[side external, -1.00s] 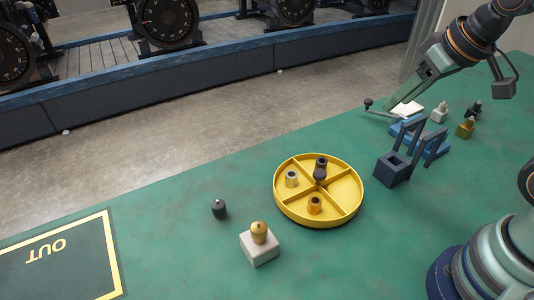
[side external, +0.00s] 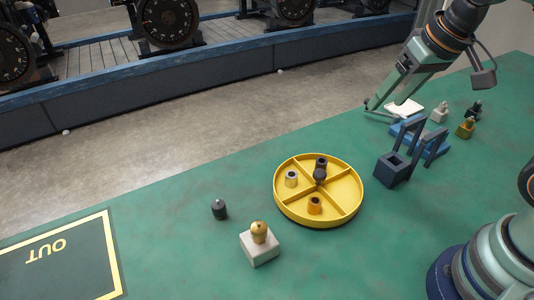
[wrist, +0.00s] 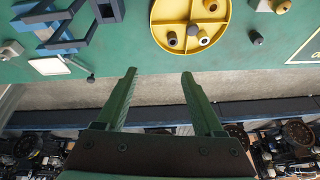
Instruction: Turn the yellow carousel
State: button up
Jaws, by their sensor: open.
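The yellow carousel (side external: 345,188) is a round, low-walled tray on the green table, split by ribs into compartments. It holds a silver cylinder (side external: 291,179), a dark cylinder (side external: 321,163) and an orange cylinder (side external: 315,205), with a dark knob (side external: 320,176) at its centre. My gripper (side external: 376,104) is open and empty, above the table's far edge, to the upper right of the carousel and apart from it. In the wrist view the carousel (wrist: 174,13) lies beyond the spread fingertips (wrist: 159,73), partly cut off at the top.
A blue fixture with an upright frame (side external: 393,168) stands right of the carousel. A rod with a dark knob (wrist: 90,77) and a white plate (wrist: 47,65) lie near the gripper. A loose dark cylinder (side external: 219,209) and a white block with a gold top (side external: 260,248) stand left of the carousel.

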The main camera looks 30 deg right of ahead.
jog(key=w+a+f+m+g, duration=0.2)
jog(key=w+a+f+m, duration=0.1)
jog(key=w+a+m, duration=0.1)
jog(key=m+g, duration=0.3)
send_near(320, 173)
notch_tip(320, 173, down, 9)
jog(key=shift+s+r, duration=0.15)
grip_shut()
jog(key=shift+r, duration=0.1)
dwell(1.4)
